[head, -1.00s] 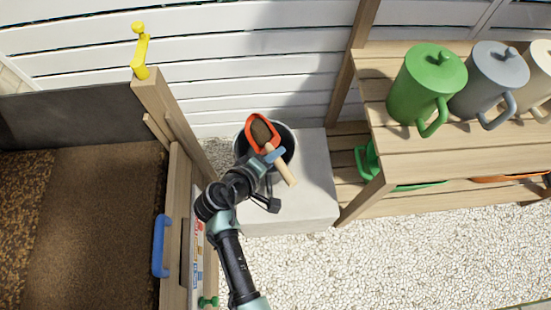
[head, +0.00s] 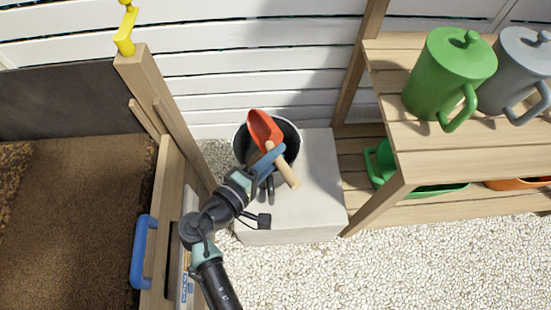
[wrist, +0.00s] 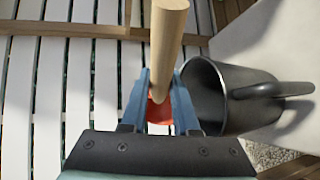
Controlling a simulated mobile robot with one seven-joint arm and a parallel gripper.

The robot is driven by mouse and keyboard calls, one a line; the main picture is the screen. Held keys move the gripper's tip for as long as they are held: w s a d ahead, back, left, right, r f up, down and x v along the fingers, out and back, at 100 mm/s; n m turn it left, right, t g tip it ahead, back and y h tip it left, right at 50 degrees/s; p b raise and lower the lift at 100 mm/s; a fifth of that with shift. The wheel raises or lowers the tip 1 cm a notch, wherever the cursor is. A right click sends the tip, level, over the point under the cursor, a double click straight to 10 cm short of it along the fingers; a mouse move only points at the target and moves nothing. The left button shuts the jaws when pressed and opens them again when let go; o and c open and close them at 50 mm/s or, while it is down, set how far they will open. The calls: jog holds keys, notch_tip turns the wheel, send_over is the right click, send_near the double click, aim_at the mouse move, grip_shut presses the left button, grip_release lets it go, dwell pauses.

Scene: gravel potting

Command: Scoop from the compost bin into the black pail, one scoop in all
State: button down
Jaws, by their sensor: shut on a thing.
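My gripper (head: 270,160) is shut on the wooden handle of a red scoop (head: 264,128). It holds the scoop over the black pail (head: 294,137). The scoop is tilted over on its side; its red surface shows and no compost is visible on it. In the wrist view the handle (wrist: 168,45) lies between the fingers of the gripper (wrist: 160,95), with the pail (wrist: 225,95) to the right. The pail's inside is mostly hidden by scoop and gripper; a brownish patch shows there. The compost bin (head: 168,205) is at left, holding dark brown compost (head: 75,220).
The pail stands on a pale block (head: 315,195). A wooden post with a yellow fitting (head: 126,30) and a blue handle (head: 143,250) are at the bin's side. A wooden shelf (head: 440,160) at right bears green (head: 448,75) and grey (head: 512,75) lidded jugs.

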jog(key=shift+s+a+f+n+t+h+b, duration=0.1)
jog(key=shift+f+n+t+h+b, duration=0.35)
jog(key=shift+b, duration=0.85)
jog(key=shift+f+n+t+h+b, duration=0.1)
jog(key=shift+n+t+h+b, duration=0.15)
jog(key=shift+t+b, duration=0.7)
jog(key=shift+b, duration=0.55)
jog(key=shift+r+b, duration=0.2)
jog(key=shift+b, duration=0.15)
jog(key=shift+a, duration=0.1)
